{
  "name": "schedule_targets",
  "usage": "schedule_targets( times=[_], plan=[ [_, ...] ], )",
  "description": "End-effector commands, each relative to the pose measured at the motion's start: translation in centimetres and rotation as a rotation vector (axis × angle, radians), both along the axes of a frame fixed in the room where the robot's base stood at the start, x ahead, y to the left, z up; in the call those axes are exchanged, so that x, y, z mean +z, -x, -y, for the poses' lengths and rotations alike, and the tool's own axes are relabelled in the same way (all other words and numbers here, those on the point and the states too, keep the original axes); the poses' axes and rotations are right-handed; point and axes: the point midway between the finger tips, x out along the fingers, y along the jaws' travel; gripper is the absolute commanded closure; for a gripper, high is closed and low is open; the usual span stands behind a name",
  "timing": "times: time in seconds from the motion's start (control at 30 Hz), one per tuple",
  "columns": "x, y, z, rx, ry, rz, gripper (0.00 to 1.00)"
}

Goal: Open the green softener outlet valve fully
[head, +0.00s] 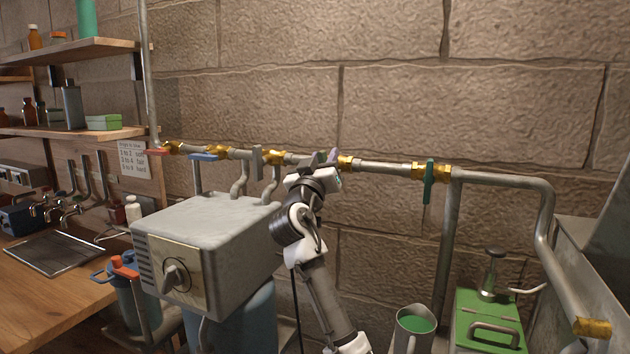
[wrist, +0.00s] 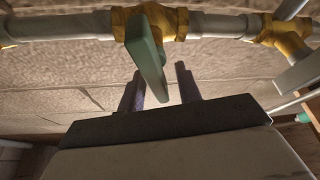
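In the wrist view a green lever (wrist: 147,50) is fixed to a brass valve body (wrist: 180,22) on the grey pipe and stands crosswise to it. My gripper (wrist: 159,72) is open, with one finger on either side of the lever's free end in the picture; I see no clear contact. In the head view my gripper (head: 325,157) is at the pipe, just left of a brass fitting (head: 346,162), and covers what lies behind it. Another green lever (head: 429,182) hangs down across the pipe further right; whether it is the wrist view's lever, I cannot tell.
Red (head: 157,151), blue (head: 203,157) and grey (head: 257,161) levers sit along the pipe to the left. A grey metal box (head: 205,230) stands below left. A mug (head: 413,330) and a green-topped unit (head: 488,318) stand lower right. The stone wall is close behind.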

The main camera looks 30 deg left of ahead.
Motion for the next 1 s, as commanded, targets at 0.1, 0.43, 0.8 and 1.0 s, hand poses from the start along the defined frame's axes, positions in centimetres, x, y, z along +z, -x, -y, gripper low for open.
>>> schedule_targets(
  times=[0.1, 0.43, 0.8, 1.0],
  plan=[
    [-1.5, 2.1, 0.3, 0.003, -0.002, 0.000, 0.66],
    [-4.0, 8.8, 1.6, 0.003, -0.002, 0.001, 0.66],
    [-4.7, 11.4, 2.1, 0.001, 0.000, -0.001, 0.66],
    [-4.7, 11.4, 2.1, 0.000, 0.000, -0.001, 0.66]
  ],
)
